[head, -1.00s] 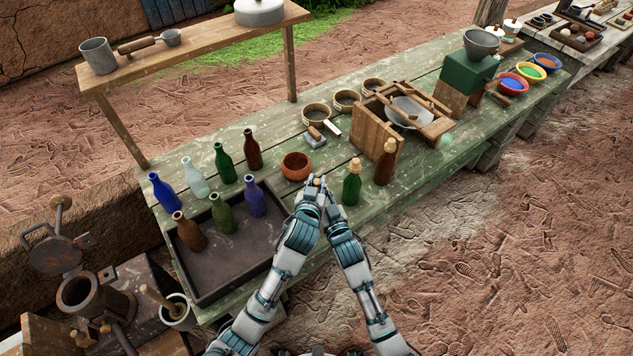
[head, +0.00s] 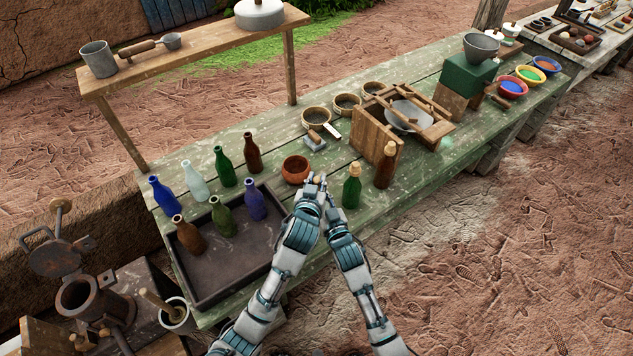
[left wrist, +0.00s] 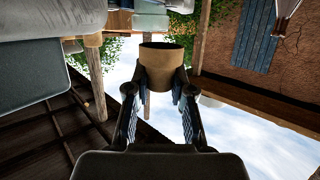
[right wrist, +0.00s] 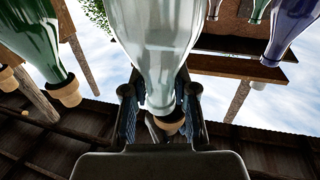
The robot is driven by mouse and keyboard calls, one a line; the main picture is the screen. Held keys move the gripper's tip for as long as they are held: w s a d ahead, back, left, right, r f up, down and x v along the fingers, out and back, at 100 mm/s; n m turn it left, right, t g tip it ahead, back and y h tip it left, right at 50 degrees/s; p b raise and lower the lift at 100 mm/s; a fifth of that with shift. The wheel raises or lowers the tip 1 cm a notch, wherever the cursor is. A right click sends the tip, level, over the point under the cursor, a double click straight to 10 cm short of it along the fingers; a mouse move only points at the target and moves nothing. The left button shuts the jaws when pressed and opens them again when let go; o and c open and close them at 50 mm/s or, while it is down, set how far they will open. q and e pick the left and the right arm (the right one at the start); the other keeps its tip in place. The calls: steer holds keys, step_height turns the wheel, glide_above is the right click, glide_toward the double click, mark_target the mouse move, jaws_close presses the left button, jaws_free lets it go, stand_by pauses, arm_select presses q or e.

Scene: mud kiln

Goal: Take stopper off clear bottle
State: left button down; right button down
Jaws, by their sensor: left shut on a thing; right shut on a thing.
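My left gripper (head: 312,184) is shut on a cork stopper (left wrist: 168,68), which sits between the fingertips in the left wrist view. One end face of the stopper shows, with no glass seen against it. My right gripper (right wrist: 160,105) is shut on the neck of the clear bottle (right wrist: 160,45), which looks pale and see-through. A brown cork-like piece shows just past the bottle's mouth; I cannot tell whether it touches the glass. In the head view the two grippers are close together over the table's front edge, and they and my arms hide the clear bottle.
A green bottle (head: 352,188) and a brown bottle (head: 385,165), both corked, stand just right of my grippers. An orange-brown bowl (head: 295,169) is behind them. A dark tray (head: 225,268) and several unstoppered bottles are to the left. A wooden frame (head: 375,135) stands behind right.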

mark_target(316, 180)
arm_select(q)
steer(key=shift+r, duration=2.05)
arm_select(e)
steer(key=c, duration=0.8)
jaws_free()
steer(key=shift+c, duration=0.2)
